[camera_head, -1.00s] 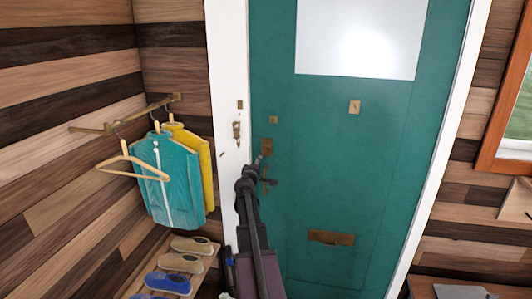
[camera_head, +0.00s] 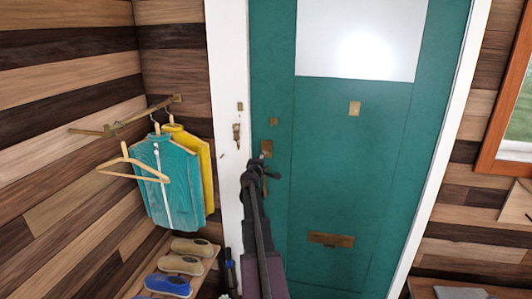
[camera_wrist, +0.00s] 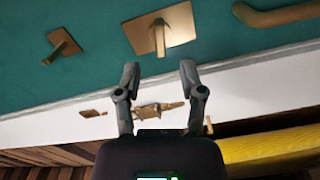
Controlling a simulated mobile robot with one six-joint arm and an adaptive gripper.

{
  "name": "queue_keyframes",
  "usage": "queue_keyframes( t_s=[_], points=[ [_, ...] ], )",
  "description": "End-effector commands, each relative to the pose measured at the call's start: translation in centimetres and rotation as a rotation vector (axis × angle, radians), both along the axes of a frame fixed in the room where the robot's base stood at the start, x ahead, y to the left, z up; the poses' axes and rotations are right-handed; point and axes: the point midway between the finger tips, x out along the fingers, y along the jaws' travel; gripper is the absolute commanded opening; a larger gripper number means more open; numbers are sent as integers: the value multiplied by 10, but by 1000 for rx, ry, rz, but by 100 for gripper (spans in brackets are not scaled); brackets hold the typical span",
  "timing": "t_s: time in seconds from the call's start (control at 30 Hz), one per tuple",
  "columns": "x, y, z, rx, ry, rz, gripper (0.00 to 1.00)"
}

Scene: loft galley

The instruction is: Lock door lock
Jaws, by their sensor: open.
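The teal door (camera_head: 325,180) is flush in its white frame. The brass lock plate (camera_head: 267,147) is near the door's left edge, and its raised turn piece shows in the wrist view (camera_wrist: 160,38). My gripper (camera_head: 256,160) is open and empty, just below and left of that plate. In the wrist view its fingertips (camera_wrist: 160,68) point at the plate and appear apart from it. The door handle (camera_head: 272,176) is below the plate, partly behind my gripper. Whether the lock is engaged cannot be told.
A small brass knob (camera_head: 273,121) is above the lock plate. A brass fitting (camera_head: 237,132) is on the white frame (camera_head: 225,70). A teal jacket (camera_head: 165,180) and a yellow jacket (camera_head: 204,165) hang at left, above a shoe rack (camera_head: 205,265). A mail slot (camera_head: 331,239) is low on the door.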

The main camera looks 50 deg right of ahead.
Motion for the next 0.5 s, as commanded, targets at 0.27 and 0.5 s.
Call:
queue_keyframes(
  t_s=[0.27,0.5],
  points=[
    [19,-42,0,0,0,0,51],
    [28,-62,0,0,0,0,51]
  ],
)
